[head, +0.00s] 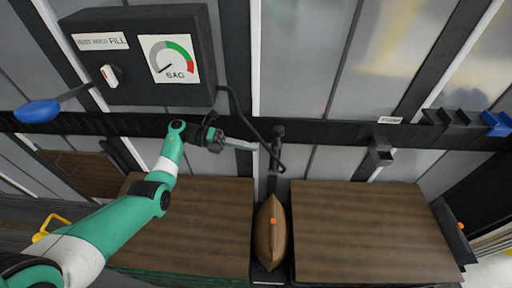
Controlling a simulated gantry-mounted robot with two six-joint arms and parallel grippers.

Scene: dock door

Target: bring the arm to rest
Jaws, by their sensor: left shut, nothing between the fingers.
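My left arm comes in from the lower left, green and white. My left gripper (248,145) is shut and empty in front of the dark horizontal rail, beside a black hose (240,112) that hangs from the dark control box. The hose's lower end hangs just right of the fingertips; I cannot tell whether they touch. A brown bag (269,236) stands in the gap between two wooden-topped boxes, below the gripper and apart from it. My right gripper is not in view.
The control box (200,40) has a gauge (172,59) marked BAG and a blue-knobbed lever (38,111). Wooden-topped boxes stand left (215,225) and right (375,230) of the bag. Small black holders (380,153) and a blue piece (497,123) sit on the rail at right.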

